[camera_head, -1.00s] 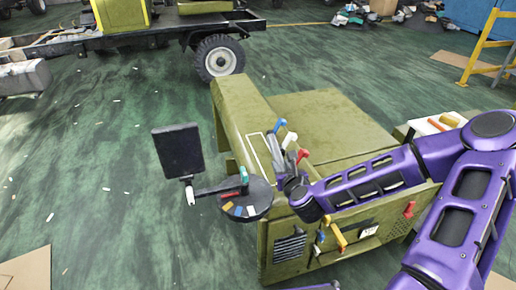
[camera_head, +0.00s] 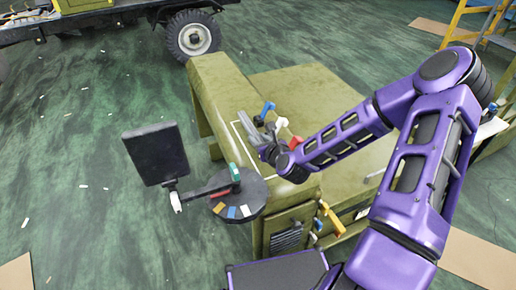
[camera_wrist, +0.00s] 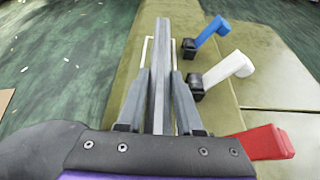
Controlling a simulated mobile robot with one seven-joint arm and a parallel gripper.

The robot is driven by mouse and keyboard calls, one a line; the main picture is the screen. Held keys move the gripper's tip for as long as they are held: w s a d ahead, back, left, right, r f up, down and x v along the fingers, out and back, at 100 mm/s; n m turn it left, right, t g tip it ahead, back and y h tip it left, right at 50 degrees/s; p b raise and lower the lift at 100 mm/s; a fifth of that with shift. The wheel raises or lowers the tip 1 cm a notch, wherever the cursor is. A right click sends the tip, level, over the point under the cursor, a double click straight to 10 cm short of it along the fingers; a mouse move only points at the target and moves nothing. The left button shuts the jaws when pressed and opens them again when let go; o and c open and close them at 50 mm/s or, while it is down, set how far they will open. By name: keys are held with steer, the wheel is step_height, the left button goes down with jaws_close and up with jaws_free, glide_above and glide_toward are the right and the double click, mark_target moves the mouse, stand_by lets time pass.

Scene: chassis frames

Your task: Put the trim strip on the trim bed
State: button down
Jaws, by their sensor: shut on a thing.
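My gripper (camera_wrist: 161,105) is shut on a long grey bar, the trim strip (camera_wrist: 162,45), which points away from me between the two fingers. In the head view my gripper (camera_head: 258,138) and the strip are small and hard to tell apart. They are over the olive ledge of the machine. A thin white outline on that ledge, seemingly the trim bed (camera_head: 235,125), lies beside and under the gripper. In the wrist view the outline (camera_wrist: 147,50) shows just left of the strip, which hides part of it. Whether the strip touches the ledge, I cannot tell.
Blue (camera_wrist: 213,30), white (camera_wrist: 228,70) and red (camera_wrist: 265,142) levers stand right of the strip. A dark screen (camera_head: 155,153) and a round disc with coloured blocks (camera_head: 240,200) sit at the ledge's left. A vehicle wheel (camera_head: 192,36) is behind; green floor is open at left.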

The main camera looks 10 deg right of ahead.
steer(key=shift+f, duration=1.75)
steer(key=shift+f+b, duration=0.15)
steer(key=shift+b, duration=0.25)
steer(key=c, duration=0.6)
jaws_free()
steer(key=shift+o, duration=0.2)
steer(key=p+v, duration=0.1)
steer(key=v, duration=0.2)
steer(key=p+v, duration=0.1)
steer(key=v, duration=0.3)
steer(key=r+p+v, duration=0.1)
steer(key=v, duration=0.2)
steer(key=shift+s, duration=0.1)
steer(key=shift+s+d+r+p, duration=0.1)
steer(key=shift+s+d+p, duration=0.05)
steer(key=shift+s+p, duration=0.7)
